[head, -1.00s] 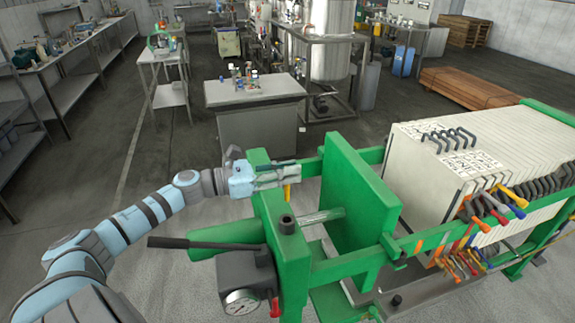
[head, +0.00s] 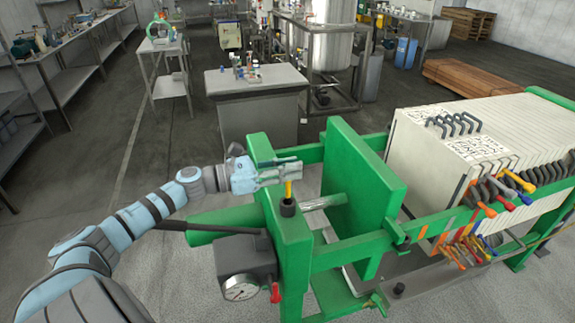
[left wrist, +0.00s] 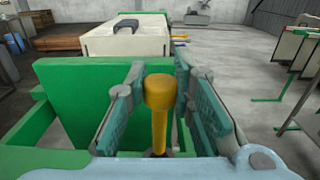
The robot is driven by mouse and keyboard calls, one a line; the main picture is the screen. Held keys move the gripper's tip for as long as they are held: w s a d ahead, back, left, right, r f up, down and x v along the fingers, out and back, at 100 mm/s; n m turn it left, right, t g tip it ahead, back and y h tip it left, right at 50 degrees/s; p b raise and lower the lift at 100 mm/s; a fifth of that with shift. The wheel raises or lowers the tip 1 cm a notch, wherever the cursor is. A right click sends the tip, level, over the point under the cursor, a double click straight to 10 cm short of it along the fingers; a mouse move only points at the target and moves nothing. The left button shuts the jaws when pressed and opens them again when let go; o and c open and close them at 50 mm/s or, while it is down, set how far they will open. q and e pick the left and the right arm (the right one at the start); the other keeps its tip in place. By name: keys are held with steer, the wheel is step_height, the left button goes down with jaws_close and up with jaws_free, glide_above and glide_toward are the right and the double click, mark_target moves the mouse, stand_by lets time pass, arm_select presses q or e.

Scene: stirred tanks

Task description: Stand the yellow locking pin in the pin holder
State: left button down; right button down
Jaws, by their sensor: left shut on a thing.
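The yellow locking pin (head: 288,189) is upright between the fingers of my left gripper (head: 290,171), which is shut on it. In the left wrist view the pin (left wrist: 158,110) shows its round head and shaft between the two fingers. The black pin holder (head: 288,207) stands on top of the green press frame, directly below the pin. In the head view the pin's lower end meets the holder's top; I cannot tell whether it is inside the opening. In the left wrist view a dark part at the pin's foot is mostly hidden. My right gripper is not in view.
The green press frame (head: 290,245) and its green plate (head: 362,200) stand close to the gripper. A black lever (head: 195,227) and a pressure gauge (head: 241,287) are at the front left. White filter plates (head: 450,150) fill the right side.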

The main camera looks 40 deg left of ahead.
arm_select(q)
steer(key=shift+f+b, duration=2.05)
steer(key=shift+f, duration=0.4)
steer(key=c, duration=1.3)
jaws_free()
step_height(320, 180, up, 10)
steer(key=shift+r, duration=0.1)
